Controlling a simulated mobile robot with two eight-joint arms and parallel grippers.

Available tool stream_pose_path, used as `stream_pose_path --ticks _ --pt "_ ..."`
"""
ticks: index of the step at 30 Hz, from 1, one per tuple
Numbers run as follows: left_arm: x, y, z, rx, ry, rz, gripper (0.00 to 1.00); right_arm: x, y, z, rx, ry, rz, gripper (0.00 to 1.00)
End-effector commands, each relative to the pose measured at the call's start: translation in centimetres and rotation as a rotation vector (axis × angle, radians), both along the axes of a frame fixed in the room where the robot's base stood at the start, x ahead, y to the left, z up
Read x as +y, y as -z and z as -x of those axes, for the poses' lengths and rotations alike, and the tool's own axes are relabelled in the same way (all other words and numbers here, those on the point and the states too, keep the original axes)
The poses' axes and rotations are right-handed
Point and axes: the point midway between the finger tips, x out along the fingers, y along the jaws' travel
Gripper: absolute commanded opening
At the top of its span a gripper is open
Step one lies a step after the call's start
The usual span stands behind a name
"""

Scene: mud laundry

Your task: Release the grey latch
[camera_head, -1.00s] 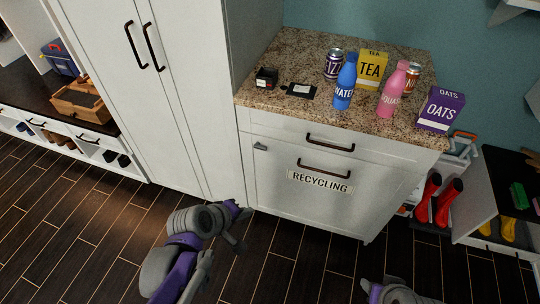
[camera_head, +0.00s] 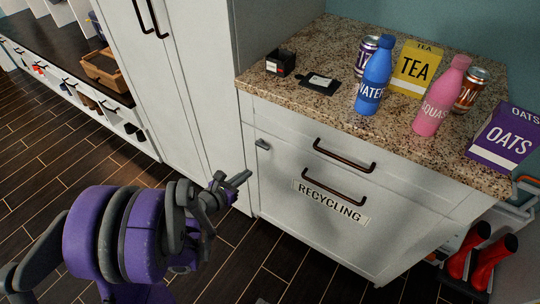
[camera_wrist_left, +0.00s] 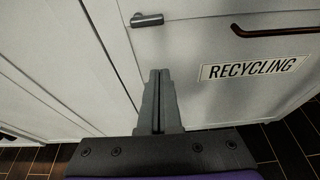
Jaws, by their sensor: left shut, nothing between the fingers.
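The grey latch (camera_head: 262,144) is a small grey bar at the upper left corner of the recycling front (camera_head: 300,215). In the left wrist view the latch (camera_wrist_left: 147,20) shows just beyond and above my fingertips, with a gap between. My left gripper (camera_head: 244,178) is shut and empty, below and left of the latch in the head view. In the left wrist view its fingers (camera_wrist_left: 158,76) lie together and point toward the cabinet front. My right gripper does not show.
The front carries a dark handle (camera_head: 333,186) and a "RECYCLING" label (camera_head: 331,203); a drawer handle (camera_head: 344,157) is above. Bottles, cans and boxes stand on the granite counter (camera_head: 310,105). A tall white cabinet (camera_head: 185,80) is at left. The floor in front is clear.

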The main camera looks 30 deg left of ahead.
Motion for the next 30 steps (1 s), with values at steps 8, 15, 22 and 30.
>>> stream_pose_path --ticks 8,15,22,30 --pt "0.3 0.1 0.0 -0.006 -0.016 0.025 0.0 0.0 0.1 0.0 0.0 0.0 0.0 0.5" --pt "0.2 0.4 -0.6 -0.005 -0.013 0.023 0.0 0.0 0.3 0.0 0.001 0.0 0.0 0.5" --pt "-0.1 1.8 -4.1 -0.004 -0.011 0.022 0.0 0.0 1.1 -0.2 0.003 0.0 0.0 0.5" --pt "-0.5 3.7 -9.6 -0.005 -0.012 0.022 0.0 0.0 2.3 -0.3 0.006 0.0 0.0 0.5"
